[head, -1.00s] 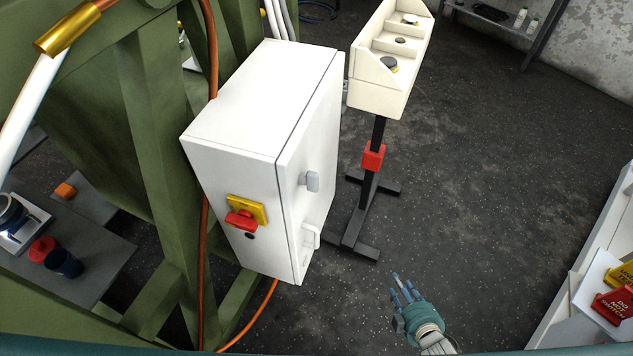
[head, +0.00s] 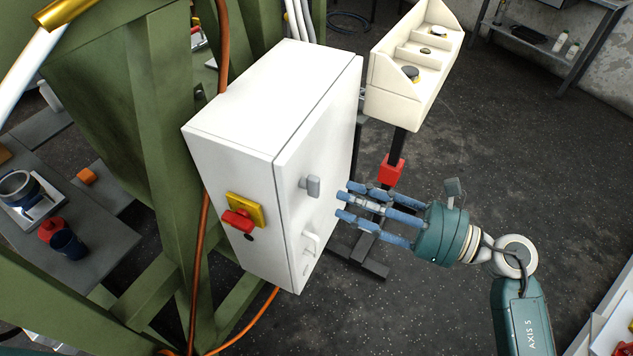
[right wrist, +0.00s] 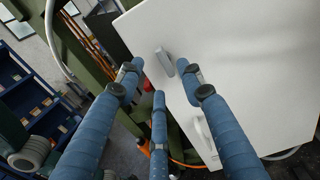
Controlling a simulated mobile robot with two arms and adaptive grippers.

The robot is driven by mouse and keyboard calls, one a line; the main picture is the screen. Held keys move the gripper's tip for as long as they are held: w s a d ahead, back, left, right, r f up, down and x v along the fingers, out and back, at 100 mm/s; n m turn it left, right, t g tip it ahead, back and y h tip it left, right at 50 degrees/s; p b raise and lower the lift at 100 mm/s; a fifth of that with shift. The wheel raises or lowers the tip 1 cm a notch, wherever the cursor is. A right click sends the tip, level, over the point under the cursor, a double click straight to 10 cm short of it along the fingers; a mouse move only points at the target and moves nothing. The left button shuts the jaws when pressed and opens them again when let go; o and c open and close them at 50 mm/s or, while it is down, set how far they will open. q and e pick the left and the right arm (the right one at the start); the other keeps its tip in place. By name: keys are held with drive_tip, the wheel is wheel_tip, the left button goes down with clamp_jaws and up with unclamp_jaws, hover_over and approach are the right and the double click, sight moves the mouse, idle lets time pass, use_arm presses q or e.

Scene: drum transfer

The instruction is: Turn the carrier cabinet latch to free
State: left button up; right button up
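The white carrier cabinet (head: 232,140) stands against the green frame. Its door carries a small grey latch (head: 313,187) and a white handle (head: 311,243) below it. The latch also shows in the right wrist view (right wrist: 165,61), as does the handle (right wrist: 204,132). My right gripper (head: 345,203) is open, its blue fingers spread and pointing at the door. In the head view its fingertips are just right of the latch. In the right wrist view the latch lies beyond and between the upper fingertips, apparently untouched. My left gripper is not in view.
A red switch on a yellow plate (head: 240,213) is on the cabinet's side face. A beige bin stand (head: 400,95) with a red block (head: 392,170) stands behind my right gripper. A grey table (head: 100,235) is at left.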

sight(318, 188)
drive_tip(key=p+x, duration=0.2)
drive_tip(key=x, duration=0.4)
drive_tip(key=shift+a+r, duration=0.15)
drive_tip(key=shift+r, duration=0.05)
drive_tip(key=shift+w+a+f, duration=0.2)
drive_tip(key=shift+w+a, duration=0.15)
drive_tip(key=shift+a, duration=0.3)
drive_tip(key=shift+c, duration=0.5)
clamp_jaws()
